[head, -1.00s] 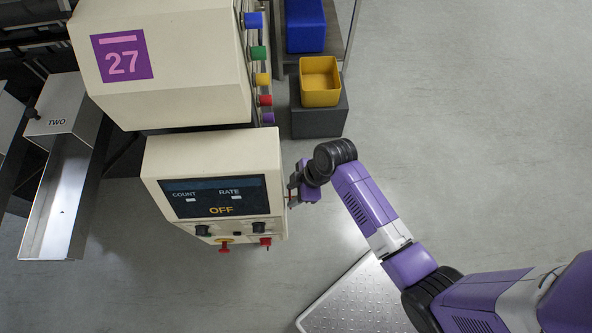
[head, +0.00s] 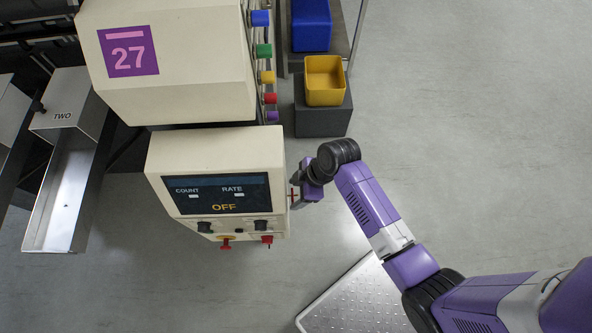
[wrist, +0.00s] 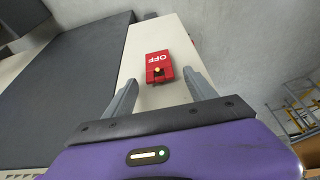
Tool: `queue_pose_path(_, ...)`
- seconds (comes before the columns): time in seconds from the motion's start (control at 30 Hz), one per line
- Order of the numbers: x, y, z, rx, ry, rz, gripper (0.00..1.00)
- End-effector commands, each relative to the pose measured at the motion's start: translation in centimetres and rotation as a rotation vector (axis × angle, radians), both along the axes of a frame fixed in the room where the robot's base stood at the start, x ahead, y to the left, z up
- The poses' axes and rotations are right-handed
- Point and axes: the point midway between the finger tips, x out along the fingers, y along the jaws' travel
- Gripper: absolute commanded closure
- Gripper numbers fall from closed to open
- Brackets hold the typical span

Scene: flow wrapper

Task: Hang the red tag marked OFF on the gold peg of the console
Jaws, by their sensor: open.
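The red tag marked OFF (wrist: 159,62) lies against the pale side face of the console (wrist: 150,35) in the wrist view, its lettering upside down. The gold peg (wrist: 156,71) shows at the tag's near end, through the tag. My gripper (wrist: 160,77) is open, with one finger on each side of the tag and a visible gap to both. In the head view my gripper (head: 302,195) is beside the console's right side (head: 220,150). Only a thin red edge of the tag (head: 293,195) shows there.
The console front has a dark display (head: 216,194) and several knobs below it. A yellow bin (head: 324,80) stands on a dark block behind my wrist. Colored buttons line the upper machine's right side. The floor to the right is open.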

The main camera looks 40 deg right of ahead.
Motion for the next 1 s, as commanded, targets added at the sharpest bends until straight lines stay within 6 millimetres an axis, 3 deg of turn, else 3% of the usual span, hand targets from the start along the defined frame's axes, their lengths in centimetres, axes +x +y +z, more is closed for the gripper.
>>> queue_pose_path(0.13,-0.2,-0.3,0.9,0.000,-0.002,-0.002,0.35)
queue_pose_path(0.4,-1.1,-1.7,4.9,-0.001,-0.003,-0.001,0.35)
queue_pose_path(0.6,-1.7,-2.3,6.8,0.000,0.000,-0.001,0.35)
queue_pose_path(1.0,-2.3,-2.5,6.7,-0.008,-0.006,-0.024,0.35)
